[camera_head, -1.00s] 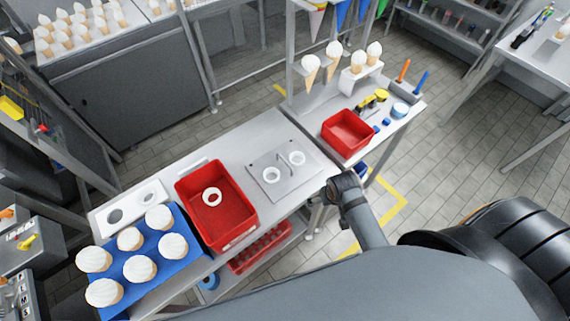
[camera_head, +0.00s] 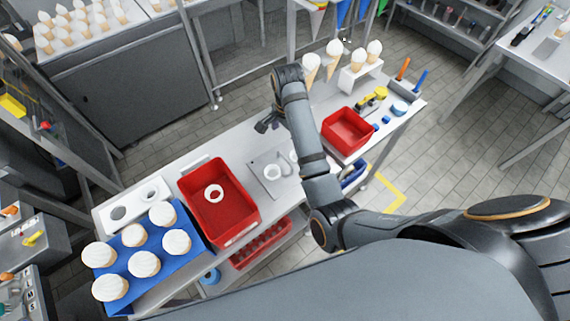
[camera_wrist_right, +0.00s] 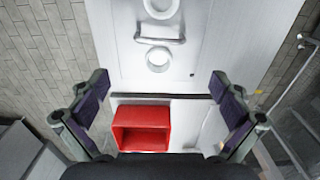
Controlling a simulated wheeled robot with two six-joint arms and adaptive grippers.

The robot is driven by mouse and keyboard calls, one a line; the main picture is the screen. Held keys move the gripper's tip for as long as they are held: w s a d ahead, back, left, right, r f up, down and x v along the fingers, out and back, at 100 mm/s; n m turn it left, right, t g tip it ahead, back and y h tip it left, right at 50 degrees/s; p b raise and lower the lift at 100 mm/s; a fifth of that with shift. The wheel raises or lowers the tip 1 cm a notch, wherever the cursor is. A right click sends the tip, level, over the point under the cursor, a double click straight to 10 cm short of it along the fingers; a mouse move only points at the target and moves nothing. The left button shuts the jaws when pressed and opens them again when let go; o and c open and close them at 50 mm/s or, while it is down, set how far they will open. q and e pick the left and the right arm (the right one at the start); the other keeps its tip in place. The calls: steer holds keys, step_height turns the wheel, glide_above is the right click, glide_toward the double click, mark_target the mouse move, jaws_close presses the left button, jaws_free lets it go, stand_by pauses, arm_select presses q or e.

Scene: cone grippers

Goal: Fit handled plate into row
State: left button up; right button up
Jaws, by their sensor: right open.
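The handled plate (camera_head: 261,161) is a flat grey plate with two white rings and a bar handle between them. It lies on the metal table between the large red bin and the table seam. In the right wrist view, the plate (camera_wrist_right: 184,57) is at the top, with its handle (camera_wrist_right: 160,39) lying crosswise. My right gripper (camera_head: 264,126) is over the table's far side, near the plate's back edge and apart from it. In the wrist view my right gripper (camera_wrist_right: 160,85) is wide open, with nothing between its fingers. My left gripper is out of view.
A large red bin (camera_head: 240,207) holding a white ring stands left of the plate. Further left are a white two-hole plate (camera_head: 148,190) and a blue tray (camera_head: 152,222) of white-topped pieces. A smaller red bin (camera_head: 350,148) is on the right; cones stand behind it.

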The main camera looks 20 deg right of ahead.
steer(key=p, duration=0.1)
glide_above(285, 157)
step_height(285, 157, down, 5)
step_height(285, 157, down, 5)
steer(key=shift+s+r+p, duration=0.15)
steer(key=shift+p, duration=1)
steer(key=shift+f, duration=0.2)
steer(key=c, duration=1.5)
steer(key=shift+r, duration=0.15)
steer(key=shift+c, duration=0.9)
